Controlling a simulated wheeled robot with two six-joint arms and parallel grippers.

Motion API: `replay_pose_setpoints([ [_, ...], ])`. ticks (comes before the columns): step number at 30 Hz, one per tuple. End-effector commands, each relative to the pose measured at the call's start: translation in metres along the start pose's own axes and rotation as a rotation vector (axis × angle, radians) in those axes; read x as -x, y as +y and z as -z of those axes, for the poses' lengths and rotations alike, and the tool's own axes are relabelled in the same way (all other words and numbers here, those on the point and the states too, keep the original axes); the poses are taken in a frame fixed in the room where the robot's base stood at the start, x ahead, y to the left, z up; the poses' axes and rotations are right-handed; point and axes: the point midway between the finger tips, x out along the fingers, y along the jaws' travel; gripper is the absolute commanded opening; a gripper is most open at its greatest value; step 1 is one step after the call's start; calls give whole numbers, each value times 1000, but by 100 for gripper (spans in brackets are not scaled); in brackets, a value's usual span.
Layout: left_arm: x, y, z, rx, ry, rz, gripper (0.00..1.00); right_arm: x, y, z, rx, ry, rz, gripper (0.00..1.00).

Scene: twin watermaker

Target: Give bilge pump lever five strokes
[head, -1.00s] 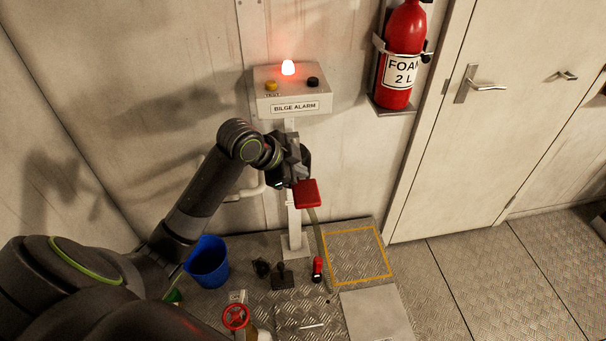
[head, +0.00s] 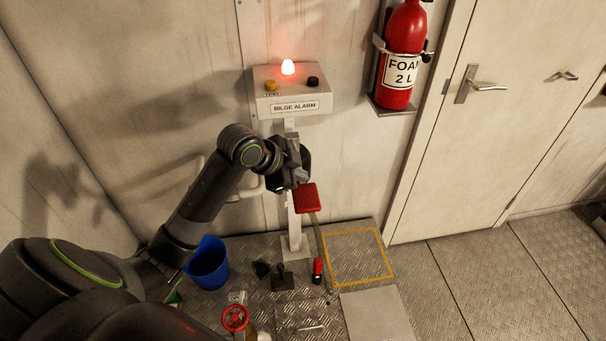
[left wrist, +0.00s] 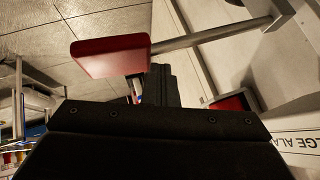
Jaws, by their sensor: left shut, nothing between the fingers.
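The bilge pump lever shows as a red grip (head: 308,199) on a thin rod that runs down toward the floor plate. My left gripper (head: 297,184) is shut and empty, right beside the red grip on its left. In the left wrist view the red grip (left wrist: 110,56) and its grey rod (left wrist: 205,36) lie just past the dark fingers (left wrist: 160,84). I cannot tell if the fingers touch the grip. The rod's lower end is hard to make out. My right gripper is not in view.
A bilge alarm box (head: 292,92) with a lit red lamp (head: 288,67) stands on a post behind. A fire extinguisher (head: 404,55) hangs on the wall. A blue bucket (head: 209,264), a red valve wheel (head: 235,317) and a red-topped item (head: 318,268) are below.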

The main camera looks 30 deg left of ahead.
Motion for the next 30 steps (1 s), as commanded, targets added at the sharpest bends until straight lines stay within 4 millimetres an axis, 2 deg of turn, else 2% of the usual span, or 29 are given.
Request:
replay_pose_setpoints([
  [30, -10, 7, -8, 2, -3, -4, 0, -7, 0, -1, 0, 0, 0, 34],
])
